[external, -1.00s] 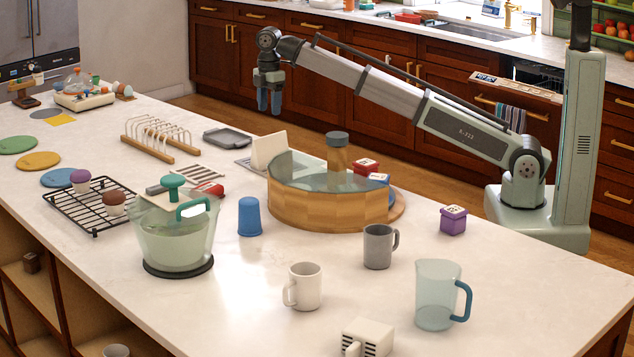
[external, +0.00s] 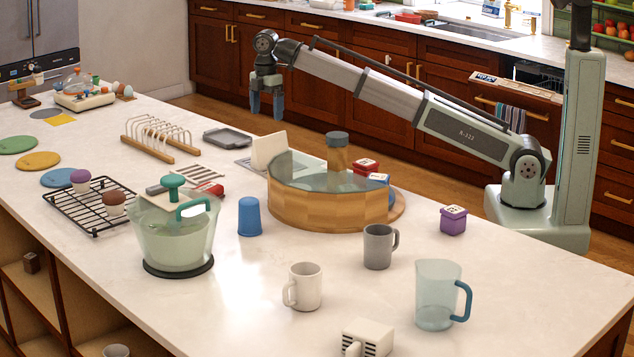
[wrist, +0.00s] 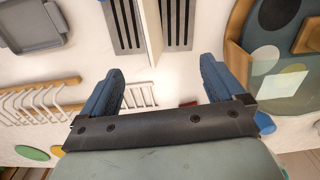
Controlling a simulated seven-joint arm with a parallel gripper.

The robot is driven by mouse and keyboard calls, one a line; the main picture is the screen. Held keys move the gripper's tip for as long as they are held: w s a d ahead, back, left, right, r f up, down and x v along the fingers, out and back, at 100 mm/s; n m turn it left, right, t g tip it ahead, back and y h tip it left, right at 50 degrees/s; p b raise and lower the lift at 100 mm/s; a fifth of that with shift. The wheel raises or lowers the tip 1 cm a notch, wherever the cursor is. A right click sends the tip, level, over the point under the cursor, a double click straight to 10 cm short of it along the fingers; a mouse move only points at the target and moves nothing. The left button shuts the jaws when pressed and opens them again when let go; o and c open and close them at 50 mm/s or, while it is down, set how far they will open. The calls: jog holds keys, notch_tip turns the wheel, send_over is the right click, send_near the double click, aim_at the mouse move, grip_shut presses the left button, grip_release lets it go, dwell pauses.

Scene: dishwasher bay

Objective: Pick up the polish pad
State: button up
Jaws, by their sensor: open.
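I cannot tell for sure which thing is the polish pad. A low round wooden-sided case (external: 305,207) with a clear top and an upright post stands at the middle of the counter. In the wrist view, the case (wrist: 238,30) shows at the right, with pale round patches (wrist: 266,58) and a pale square (wrist: 283,88) on its dark floor or seen through its top. My gripper (external: 266,105) hangs above the counter's far side, pointing down, open and empty. In the wrist view, its blue fingers (wrist: 161,68) are spread apart, left of the case, above bare counter and slotted plates.
A toast-style rack (external: 158,137), a grey tray (external: 228,138) and a white wedge stand (external: 269,149) are near the gripper. A blue cup (external: 249,217), mugs, a clear jug (external: 438,295) and a lidded bowl (external: 177,238) stand in front. The front counter has open patches.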

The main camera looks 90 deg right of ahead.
jog(key=w+a+f+n, duration=0.1)
jog(key=w+a+f, duration=0.2)
jog(key=a, duration=0.6)
jog(key=t+y, duration=0.2)
jog(key=y, duration=0.2)
send_near(205, 187)
jog(key=shift+n+t, duration=0.3)
jog(key=x, duration=0.5)
jog(key=shift+s+x, duration=0.15)
jog(key=shift+x, duration=1.15)
jog(key=shift+s+x, duration=0.1)
jog(key=shift+x, duration=1.2)
jog(key=shift+a, duration=0.1)
jog(key=c, duration=1)
jog(key=shift+c, duration=0.2)
